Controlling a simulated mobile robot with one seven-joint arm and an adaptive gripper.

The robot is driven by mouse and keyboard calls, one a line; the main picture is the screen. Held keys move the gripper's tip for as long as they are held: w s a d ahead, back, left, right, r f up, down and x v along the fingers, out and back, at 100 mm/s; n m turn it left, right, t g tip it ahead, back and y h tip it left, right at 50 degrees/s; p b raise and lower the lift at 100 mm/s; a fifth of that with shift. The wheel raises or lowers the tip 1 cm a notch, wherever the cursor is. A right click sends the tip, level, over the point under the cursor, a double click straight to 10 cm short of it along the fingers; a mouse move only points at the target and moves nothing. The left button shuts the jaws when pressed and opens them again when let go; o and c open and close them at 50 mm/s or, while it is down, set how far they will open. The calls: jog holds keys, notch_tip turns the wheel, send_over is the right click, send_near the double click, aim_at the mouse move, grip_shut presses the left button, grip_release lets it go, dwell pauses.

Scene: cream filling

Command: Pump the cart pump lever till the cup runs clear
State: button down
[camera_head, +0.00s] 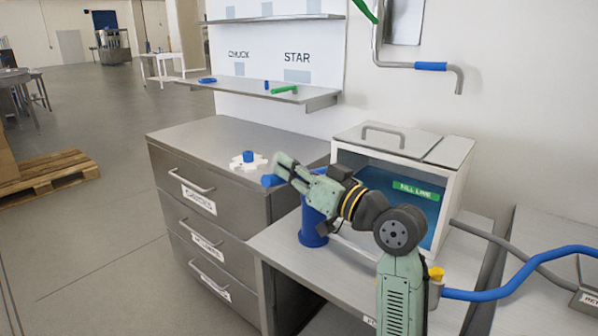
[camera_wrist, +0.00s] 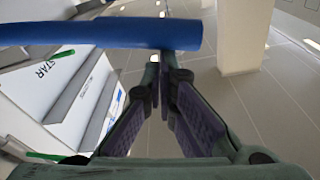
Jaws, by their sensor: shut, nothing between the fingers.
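The pump is an upright blue cylinder (camera_head: 313,228) on the low grey cart top.
A tank (camera_head: 445,205) with teal liquid and a green FILL LINE label stands behind my arm. A steel drawer cabinet (camera_head: 215,140) is at left, with a white, blue-centred piece (camera_head: 248,160) on top.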

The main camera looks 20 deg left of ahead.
aim_at(280, 183)
jog(key=f+b, duration=0.2)
jog(key=s+f+b, duration=0.1)
jog(key=shift+a+f+n, duration=0.3)
jog(key=shift+s+a+f+b, duration=0.1)
jog(key=shift+s+f+b, duration=0.05)
jog(key=shift+f+b, duration=0.4)
jog(key=shift+s+a+f+b, duration=0.15)
jog(key=shift+f+b, duration=0.2)
jog(key=shift+f, duration=0.25)
jog(key=shift+d+f, duration=0.1)
